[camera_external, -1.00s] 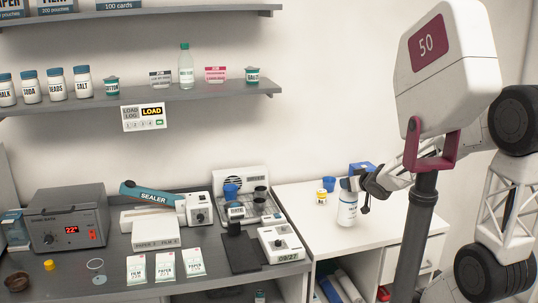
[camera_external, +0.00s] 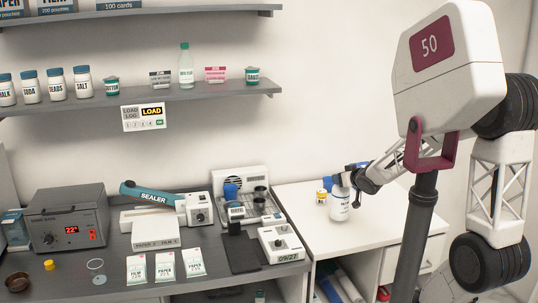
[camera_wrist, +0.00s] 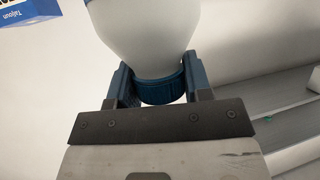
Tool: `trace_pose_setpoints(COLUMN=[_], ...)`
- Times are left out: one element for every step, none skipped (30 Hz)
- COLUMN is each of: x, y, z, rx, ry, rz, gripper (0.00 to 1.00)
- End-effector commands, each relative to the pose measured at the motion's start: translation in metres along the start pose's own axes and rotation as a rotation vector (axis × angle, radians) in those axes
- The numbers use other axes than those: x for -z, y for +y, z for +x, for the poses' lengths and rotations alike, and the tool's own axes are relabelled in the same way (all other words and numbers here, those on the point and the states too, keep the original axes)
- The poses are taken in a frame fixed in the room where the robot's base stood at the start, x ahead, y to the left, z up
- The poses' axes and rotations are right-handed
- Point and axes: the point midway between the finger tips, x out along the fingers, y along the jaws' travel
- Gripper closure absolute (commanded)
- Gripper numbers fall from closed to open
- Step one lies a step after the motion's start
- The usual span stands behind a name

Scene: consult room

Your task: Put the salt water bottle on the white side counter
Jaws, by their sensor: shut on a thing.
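A white bottle (camera_external: 340,206) with dark blue marks on its label is at the white side counter (camera_external: 300,235); I cannot read the label here. My gripper (camera_external: 349,180) is shut around its top from the right. In the wrist view the bottle's white body (camera_wrist: 145,30) and ribbed blue cap (camera_wrist: 162,88) sit between my two fingers (camera_wrist: 160,85). The bottle looks about upright in the outside view. I cannot tell whether its base touches the counter or hangs just above it.
A white device (camera_external: 281,243) stands on the grey bench to the left. The counter's front left part is clear. Shelves (camera_external: 200,92) hold jars and a clear bottle (camera_external: 186,66).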

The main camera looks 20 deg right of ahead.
Motion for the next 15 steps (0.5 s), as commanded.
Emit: trace_pose_setpoints(x=[-0.004,-0.006,-0.01,-0.013,-0.016,-0.019,-0.021,-0.023,-0.025,-0.026,-0.027,-0.027,-0.027,-0.027,-0.027], y=[0.0,0.0,0.0,0.0,0.0,0.0,0.0,0.0,0.0,0.0,0.0,0.0,0.0,0.0,0.0], z=[0.002,0.003,0.004,0.006,0.007,0.008,0.009,0.01,0.011,0.011,0.011,0.012,0.012,0.011,0.011], rx=[0.0,0.0,0.0,0.0,0.0,0.0,0.0,0.0,0.0,0.0,-0.001,-0.001,-0.001,-0.001,-0.001], ry=[0.0,0.0,-0.001,-0.001,-0.001,0.0,0.0,0.001,0.0,0.001,0.001,0.001,0.001,0.001,0.001], rz=[0.002,0.002,0.001,0.001,0.002,0.001,0.001,0.0,0.001,0.001,0.001,0.001,0.0,0.0,0.0], gripper=[1.0,1.0,1.0,1.0,1.0,1.0,1.0,1.0,1.0,1.0,1.0,1.0,1.0,1.0,1.0])
